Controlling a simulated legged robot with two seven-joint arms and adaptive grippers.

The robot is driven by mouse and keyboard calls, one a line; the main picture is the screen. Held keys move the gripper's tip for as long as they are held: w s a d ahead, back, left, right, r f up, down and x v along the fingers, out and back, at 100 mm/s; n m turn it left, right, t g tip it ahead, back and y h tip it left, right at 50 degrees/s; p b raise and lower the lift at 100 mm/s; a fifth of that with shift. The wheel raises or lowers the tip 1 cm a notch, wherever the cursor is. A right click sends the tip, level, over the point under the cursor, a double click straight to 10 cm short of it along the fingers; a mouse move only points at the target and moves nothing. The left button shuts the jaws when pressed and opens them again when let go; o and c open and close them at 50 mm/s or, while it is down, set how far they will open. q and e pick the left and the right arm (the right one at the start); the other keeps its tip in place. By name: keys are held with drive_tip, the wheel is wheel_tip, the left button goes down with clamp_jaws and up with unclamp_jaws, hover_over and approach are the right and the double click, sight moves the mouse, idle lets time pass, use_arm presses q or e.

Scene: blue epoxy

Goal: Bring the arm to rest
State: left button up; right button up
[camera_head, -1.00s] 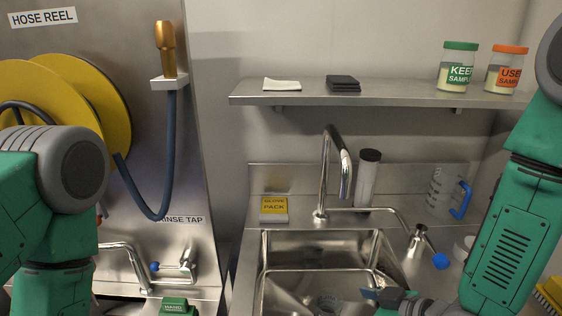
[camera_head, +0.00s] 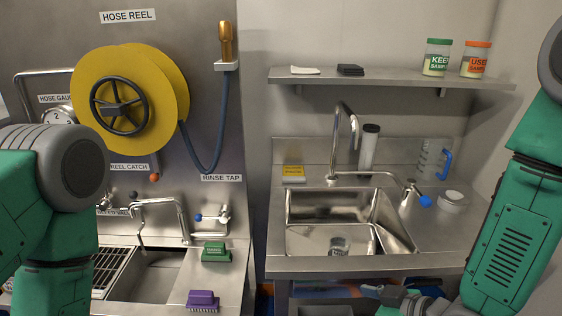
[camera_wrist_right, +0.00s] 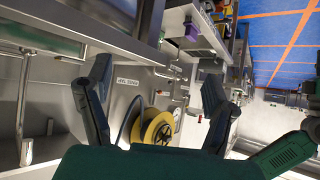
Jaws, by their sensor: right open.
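My right arm (camera_head: 515,235) hangs down the right side of the head view. Its gripper (camera_head: 400,298) shows only in part at the bottom edge, in front of the sink counter. In the right wrist view the two dark fingers of my right gripper (camera_wrist_right: 155,92) are spread wide, with nothing between them. My left arm (camera_head: 50,220) is at the left edge of the head view, and its gripper is out of view.
A steel sink (camera_head: 340,222) with a tall tap (camera_head: 350,135) stands ahead. The yellow hose reel (camera_head: 165,95) is at left. Green (camera_head: 215,252) and purple (camera_head: 202,299) brushes lie by the left basin. A shelf (camera_head: 400,80) holds two jars. A jug (camera_head: 428,160) stands on the counter.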

drive_tip(key=s+d+f+m+g+h+b, duration=0.3)
drive_tip(key=s+d+f, duration=0.4)
drive_tip(key=s+f, duration=0.4)
drive_tip(key=s+d+f+m+g+h+b, duration=0.3)
drive_tip(key=s+d+f+b, duration=0.4)
drive_tip(key=s+f, duration=0.4)
wheel_tip(320, 180, down, 4)
drive_tip(key=shift+s+f+m+g+h, duration=0.15)
drive_tip(key=shift+m+g+h, duration=0.25)
drive_tip(key=shift+m+h, duration=0.5)
